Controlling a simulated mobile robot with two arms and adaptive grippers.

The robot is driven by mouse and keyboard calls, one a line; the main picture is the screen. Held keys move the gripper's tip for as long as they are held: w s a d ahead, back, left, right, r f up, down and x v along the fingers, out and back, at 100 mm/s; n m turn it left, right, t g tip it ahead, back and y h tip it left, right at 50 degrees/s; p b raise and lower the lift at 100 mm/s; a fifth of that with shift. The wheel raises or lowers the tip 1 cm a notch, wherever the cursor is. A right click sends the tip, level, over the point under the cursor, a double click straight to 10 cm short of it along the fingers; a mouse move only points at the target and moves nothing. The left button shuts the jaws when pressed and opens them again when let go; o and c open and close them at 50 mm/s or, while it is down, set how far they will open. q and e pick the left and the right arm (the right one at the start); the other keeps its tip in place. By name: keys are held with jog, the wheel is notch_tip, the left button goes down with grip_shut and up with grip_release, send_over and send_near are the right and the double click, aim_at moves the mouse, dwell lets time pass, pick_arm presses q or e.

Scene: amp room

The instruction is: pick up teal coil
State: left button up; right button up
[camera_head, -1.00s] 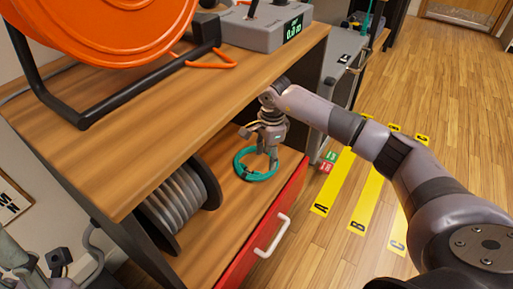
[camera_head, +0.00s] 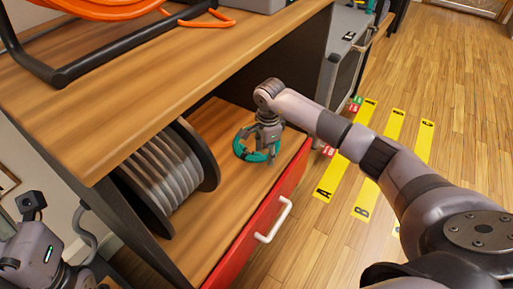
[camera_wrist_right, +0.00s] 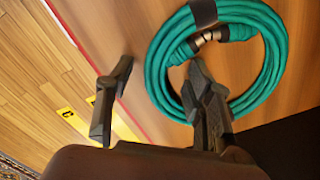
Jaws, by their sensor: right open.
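The teal coil (camera_head: 240,148) lies flat on the wooden lower shelf or drawer floor, near the red front. My right gripper (camera_head: 266,156) is open and points down at the coil's right side, partly hiding it. In the right wrist view, the coil (camera_wrist_right: 272,45) is a ring of teal cable with a black strap and a metal connector. The open fingers (camera_wrist_right: 160,68) stand either side of one part of the ring, one inside its outline and one outside. I cannot tell how far above the shelf the fingertips are. My left arm shows at the lower left, with its fingers out of view.
A grey cable spool (camera_head: 165,175) with black flanges stands left of the coil. The red drawer front (camera_head: 262,220) has a white handle (camera_head: 275,221).

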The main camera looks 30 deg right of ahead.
jog(key=shift+f, duration=0.4)
grip_shut()
dwell(0.4)
